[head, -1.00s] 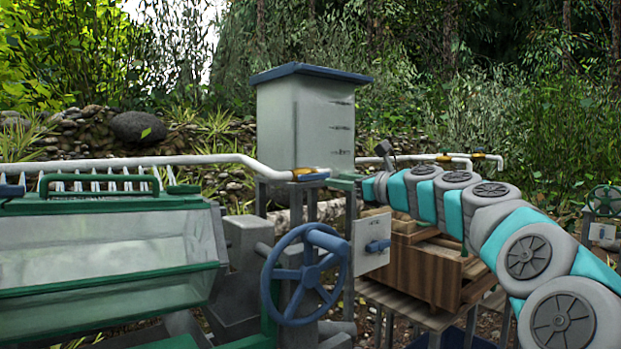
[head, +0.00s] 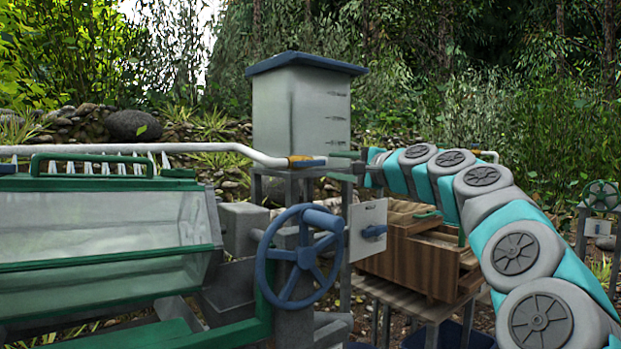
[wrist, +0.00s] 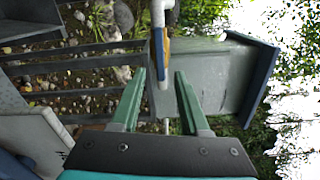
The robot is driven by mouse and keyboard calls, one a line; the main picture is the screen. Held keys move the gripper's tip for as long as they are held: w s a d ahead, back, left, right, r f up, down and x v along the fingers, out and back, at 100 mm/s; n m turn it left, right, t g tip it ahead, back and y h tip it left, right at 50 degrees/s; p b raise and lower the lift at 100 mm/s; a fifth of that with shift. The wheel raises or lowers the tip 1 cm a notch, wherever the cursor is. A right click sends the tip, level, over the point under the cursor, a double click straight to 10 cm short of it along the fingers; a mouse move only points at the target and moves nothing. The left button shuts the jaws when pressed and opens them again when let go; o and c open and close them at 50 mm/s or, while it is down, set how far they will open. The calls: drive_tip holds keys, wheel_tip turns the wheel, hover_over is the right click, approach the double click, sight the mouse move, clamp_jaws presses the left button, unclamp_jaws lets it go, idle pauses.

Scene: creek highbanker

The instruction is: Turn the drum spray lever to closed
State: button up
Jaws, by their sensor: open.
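The drum spray lever (head: 312,163) is a blue handle on a yellow valve at the right end of the white spray pipe (head: 225,150), in front of the pale tank. It lies roughly in line with the pipe. In the wrist view the lever (wrist: 158,55) and the yellow valve (wrist: 167,46) show ahead, around the line between my fingertips. My gripper (head: 334,166) has green fingers and is just right of the lever in the head view. In the wrist view my gripper (wrist: 160,75) is open, with nothing clearly held. I cannot tell whether a finger touches the lever.
The tank (head: 300,115) with a blue lid stands behind the valve. The green-framed drum (head: 105,235) fills the left. A wooden box (head: 410,262) stands under my arm.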

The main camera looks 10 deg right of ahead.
sight(312, 164)
drive_tip(key=w+a, duration=0.1)
drive_tip(key=w+a+n, duration=0.1)
drive_tip(key=w, duration=0.1)
drive_tip(key=w+a+n, duration=0.1)
drive_tip(key=w, duration=0.1)
drive_tip(key=shift+w+a+r, duration=0.1)
drive_tip(key=shift+w+r, duration=0.05)
drive_tip(key=shift+p+x, duration=0.55)
drive_tip(key=shift+x, duration=0.4)
clamp_jaws()
drive_tip(key=shift+o, duration=1.6)
unclamp_jaws()
